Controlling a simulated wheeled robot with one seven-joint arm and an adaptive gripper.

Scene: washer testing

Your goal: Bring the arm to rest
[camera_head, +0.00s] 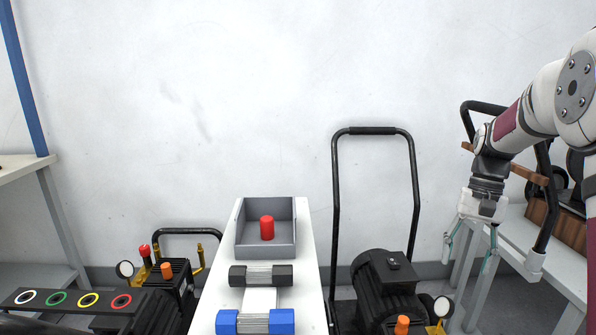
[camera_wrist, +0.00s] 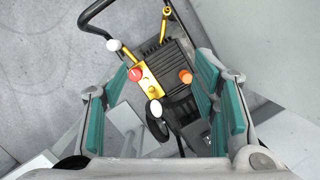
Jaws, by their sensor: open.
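My arm (camera_head: 530,110) reaches in from the right edge of the head view, bent, with its wrist pointing down. My gripper (camera_head: 468,262) hangs open and empty in front of the wall, to the right of the white table. In the wrist view its teal-padded fingers (camera_wrist: 160,80) stand wide apart with nothing between them in grip. Beyond them, a black compressor with a red knob (camera_wrist: 136,74) and an orange cap (camera_wrist: 185,77) shows below.
The white table (camera_head: 220,285) holds a grey bin (camera_head: 265,248) with a red cylinder (camera_head: 267,228), plus a black-ended part (camera_head: 262,275) and a blue-ended part (camera_head: 255,321). A black-handled compressor (camera_head: 385,285) stands beside it. A bench (camera_head: 530,245) is at right, a ring-marked board (camera_head: 75,300) at left.

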